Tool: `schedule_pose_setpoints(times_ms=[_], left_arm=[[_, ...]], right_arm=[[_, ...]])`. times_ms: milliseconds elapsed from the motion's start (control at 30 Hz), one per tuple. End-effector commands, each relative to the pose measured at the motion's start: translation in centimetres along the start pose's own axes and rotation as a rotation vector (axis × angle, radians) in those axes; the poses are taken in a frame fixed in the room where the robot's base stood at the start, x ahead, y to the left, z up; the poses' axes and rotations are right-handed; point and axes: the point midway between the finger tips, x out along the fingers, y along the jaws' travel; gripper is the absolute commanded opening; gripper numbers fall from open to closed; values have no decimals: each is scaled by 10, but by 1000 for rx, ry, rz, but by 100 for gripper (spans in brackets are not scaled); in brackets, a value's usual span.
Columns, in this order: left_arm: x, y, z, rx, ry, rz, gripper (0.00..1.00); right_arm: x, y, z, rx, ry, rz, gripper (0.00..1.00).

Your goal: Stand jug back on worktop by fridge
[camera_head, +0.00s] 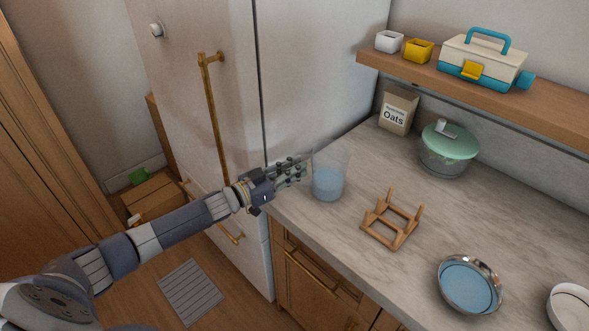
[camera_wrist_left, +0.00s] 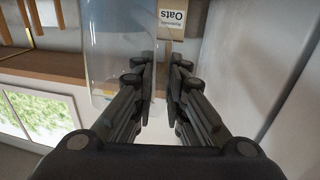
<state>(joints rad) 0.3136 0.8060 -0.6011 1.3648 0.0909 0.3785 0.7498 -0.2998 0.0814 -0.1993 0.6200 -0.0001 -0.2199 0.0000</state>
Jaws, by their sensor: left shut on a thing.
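A clear jug (camera_head: 328,180) with pale blue liquid in its lower part is upright at the worktop's (camera_head: 345,225) edge by the fridge (camera_head: 318,75). I cannot tell whether its base touches the worktop. My left gripper (camera_head: 303,170) reaches in from the left and is shut at the jug's fridge side. In the left wrist view the jug (camera_wrist_left: 112,55) stands beside the nearly closed fingers (camera_wrist_left: 162,72); the handle between them is hard to make out. My right gripper is out of view.
An oats packet (camera_head: 398,110) and a green-lidded pot (camera_head: 447,150) stand behind. A shelf (camera_head: 470,88) overhangs the back. Bare worktop lies between jug and oats.

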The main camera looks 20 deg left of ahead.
Motion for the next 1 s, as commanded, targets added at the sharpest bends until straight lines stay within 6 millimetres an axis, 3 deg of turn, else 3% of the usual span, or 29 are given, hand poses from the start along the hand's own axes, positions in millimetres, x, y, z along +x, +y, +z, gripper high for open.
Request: schedule_pose_setpoints(times_ms=[233, 300, 367, 767, 1000], left_arm=[[-1, 1, 4, 0, -7, 0, 0], [-1, 1, 5, 0, -8, 0, 24], [-1, 1, 5, 0, -8, 0, 36], [-4, 0, 4, 0, -5, 0, 36], [-35, 1, 4, -1, -9, 1, 36]], right_arm=[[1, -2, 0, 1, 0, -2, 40], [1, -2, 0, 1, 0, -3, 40], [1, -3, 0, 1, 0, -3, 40], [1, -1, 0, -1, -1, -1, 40], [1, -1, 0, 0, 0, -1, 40]])
